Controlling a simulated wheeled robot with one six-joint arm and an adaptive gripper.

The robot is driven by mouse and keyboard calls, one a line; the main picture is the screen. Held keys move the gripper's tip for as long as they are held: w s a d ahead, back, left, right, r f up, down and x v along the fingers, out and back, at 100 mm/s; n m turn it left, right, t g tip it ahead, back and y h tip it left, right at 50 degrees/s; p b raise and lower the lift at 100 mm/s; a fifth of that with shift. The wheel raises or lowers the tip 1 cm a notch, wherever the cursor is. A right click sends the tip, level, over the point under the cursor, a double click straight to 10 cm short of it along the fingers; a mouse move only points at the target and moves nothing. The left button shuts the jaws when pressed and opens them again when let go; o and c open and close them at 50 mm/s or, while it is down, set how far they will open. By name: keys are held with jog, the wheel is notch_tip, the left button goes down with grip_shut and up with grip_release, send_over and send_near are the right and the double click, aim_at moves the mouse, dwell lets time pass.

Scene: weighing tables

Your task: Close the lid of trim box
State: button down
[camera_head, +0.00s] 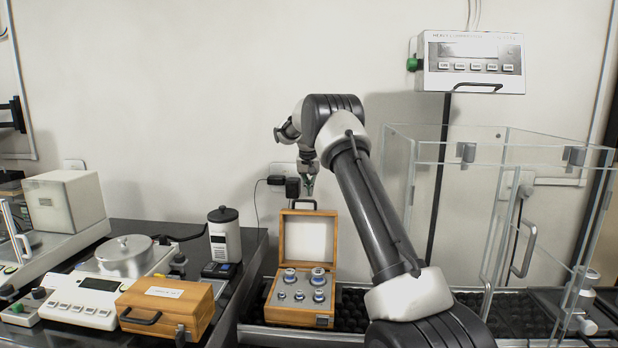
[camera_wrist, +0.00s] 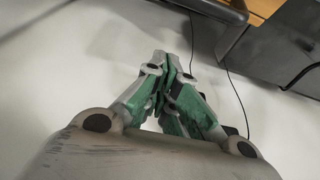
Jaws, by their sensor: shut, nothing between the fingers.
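An open wooden box (camera_head: 270,301) stands on the dark bench, its lid (camera_head: 308,240) raised about upright at the back, with a pale inner panel and a dark handle (camera_head: 303,202) on its top edge. Several metal weights with blue rings sit inside. My gripper (camera_head: 309,190) is shut and empty, just above and behind the lid's top edge; contact cannot be told. In the wrist view my gripper (camera_wrist: 172,66) has its green-padded fingers together. A dark handle (camera_wrist: 218,9) and a strip of wood (camera_wrist: 264,7) show at the top edge there.
A closed wooden box (camera_head: 165,307) with a label sits at the left, beside a balance (camera_head: 98,285) and a white canister (camera_head: 224,240). A glass enclosure (camera_head: 470,215) stands at the right. The wall is close behind the open box, with a plug and cables.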

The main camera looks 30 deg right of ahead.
jog(key=shift+s+a+f, duration=0.1)
jog(key=shift+s+a, duration=0.45)
jog(key=shift+s, duration=0.25)
jog(key=shift+s+a+f, duration=0.1)
jog(key=shift+s+a, duration=0.45)
jog(key=shift+s, duration=0.25)
